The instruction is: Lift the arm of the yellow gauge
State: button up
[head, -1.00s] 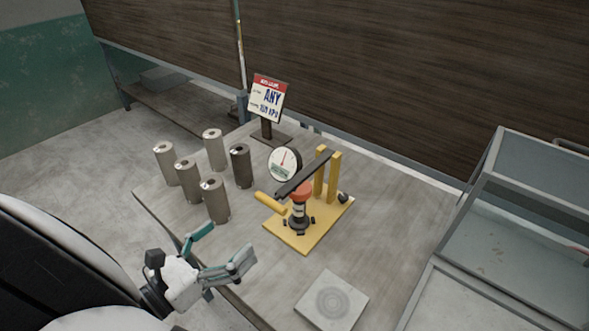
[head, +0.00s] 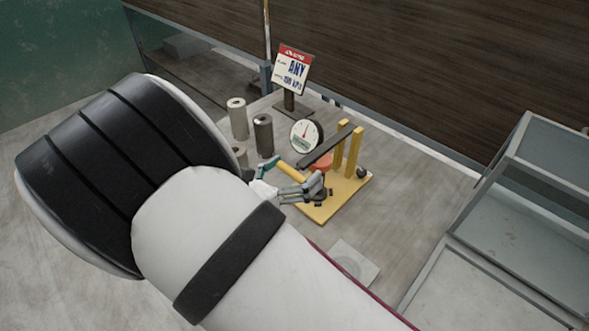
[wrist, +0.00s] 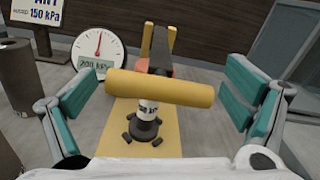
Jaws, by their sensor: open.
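The yellow gauge stands on the table on a yellow base plate (head: 322,207) with two yellow posts (head: 347,150). Its dark arm (head: 327,147) slopes down toward my gripper and ends in a yellow cross handle (wrist: 160,87). A round white dial (wrist: 97,52) with a red needle is at its left and reads 200 kPa. Under the arm are an orange part and a dark-footed cylinder (wrist: 147,112). My gripper (head: 290,180) is open, with teal-padded fingers on either side of the handle in the wrist view (wrist: 162,100). No finger clearly touches the handle.
Grey and dark cylinders (head: 238,118) stand left of the gauge, some hidden by my arm. A sign (head: 291,70) reading ANY and 150 kPa stands behind. A square plate (head: 350,262) lies in front. A metal-framed case (head: 520,220) is at the right.

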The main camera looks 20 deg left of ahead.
jog(key=c, duration=1.6)
jog(key=shift+o, duration=0.2)
jog(key=shift+r+p, duration=0.35)
jog(key=shift+r, duration=0.2)
notch_tip(320, 180, up, 10)
jog(key=w+d+g+y+p, duration=0.1)
jog(key=w+g+y+p, duration=0.1)
jog(key=g+p, duration=0.3)
notch_tip(320, 180, up, 4)
jog(key=g+y, duration=0.2)
jog(key=g, duration=0.1)
send_over(316, 153)
jog(key=w+d+r+g+b, duration=0.2)
jog(key=w+r+g+b, duration=0.1)
jog(key=w, duration=0.3)
jog(key=shift+w+d+r+g+y, duration=0.3)
jog(key=shift+w+d+r+y, duration=0.1)
jog(key=shift+r, duration=0.5)
